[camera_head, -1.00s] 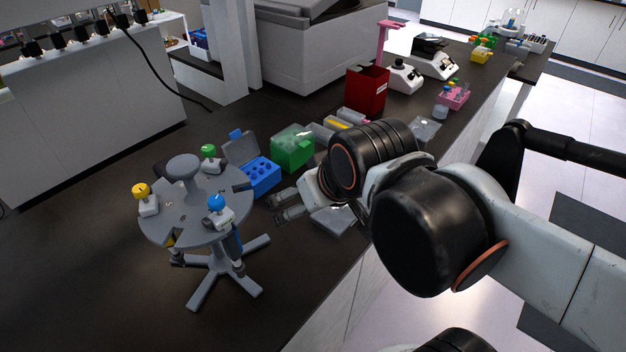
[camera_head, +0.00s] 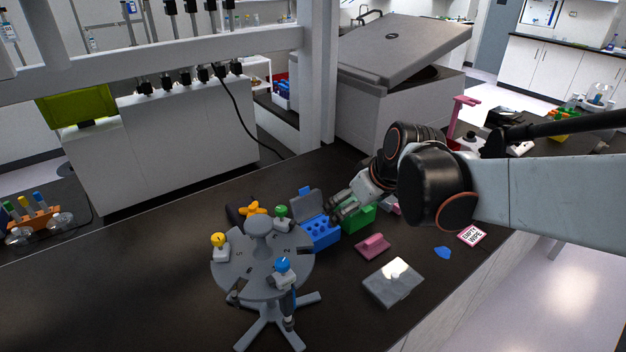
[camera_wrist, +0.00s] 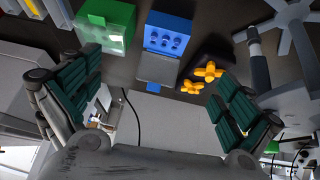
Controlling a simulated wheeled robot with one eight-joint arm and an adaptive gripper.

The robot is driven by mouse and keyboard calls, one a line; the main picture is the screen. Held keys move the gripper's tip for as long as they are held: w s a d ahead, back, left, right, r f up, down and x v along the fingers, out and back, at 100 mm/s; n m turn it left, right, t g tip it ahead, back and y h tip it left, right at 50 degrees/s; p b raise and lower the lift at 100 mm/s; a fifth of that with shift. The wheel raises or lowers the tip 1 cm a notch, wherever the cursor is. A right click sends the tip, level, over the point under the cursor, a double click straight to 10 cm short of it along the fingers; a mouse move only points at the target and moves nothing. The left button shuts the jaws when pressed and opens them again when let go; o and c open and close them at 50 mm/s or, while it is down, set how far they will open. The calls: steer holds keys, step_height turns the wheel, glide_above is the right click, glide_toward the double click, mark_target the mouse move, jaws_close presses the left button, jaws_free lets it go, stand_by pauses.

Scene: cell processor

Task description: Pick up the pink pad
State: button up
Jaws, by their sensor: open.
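The pink pad (camera_head: 373,246) is a small flat pink piece with a raised grip on top. It lies on the dark bench in the head view, right of the blue box and in front of the green box. I do not see it in the wrist view. My gripper (camera_head: 347,207) is up and behind the pad, in front of the green box in the picture, and apart from the pad. In the wrist view my gripper (camera_wrist: 155,105) is open, its green-padded fingers wide apart with nothing between them.
A blue box (camera_head: 322,232) with an open lid and a green box (camera_head: 358,217) stand behind the pad. A grey carousel (camera_head: 262,268) stands left. A clear-topped case (camera_head: 394,284), a blue piece (camera_head: 443,252) and a sign card (camera_head: 472,236) lie nearby on the bench.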

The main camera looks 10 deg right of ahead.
steer(key=g+p, duration=0.1)
steer(key=g, duration=0.1)
glide_toward(374, 239)
step_height(374, 239, up, 3)
steer(key=d, duration=0.1)
steer(key=b+x, duration=0.1)
steer(key=x, duration=0.3)
steer(key=b+x, duration=0.1)
steer(key=x, duration=0.4)
steer(key=s+b+x, duration=0.1)
steer(key=b+x, duration=0.1)
steer(key=x, duration=0.2)
steer(key=shift+w+a+f, duration=0.1)
steer(key=shift+a+f, duration=0.15)
steer(key=shift+f, duration=0.05)
steer(key=shift+c, duration=0.5)
steer(key=c, duration=1)
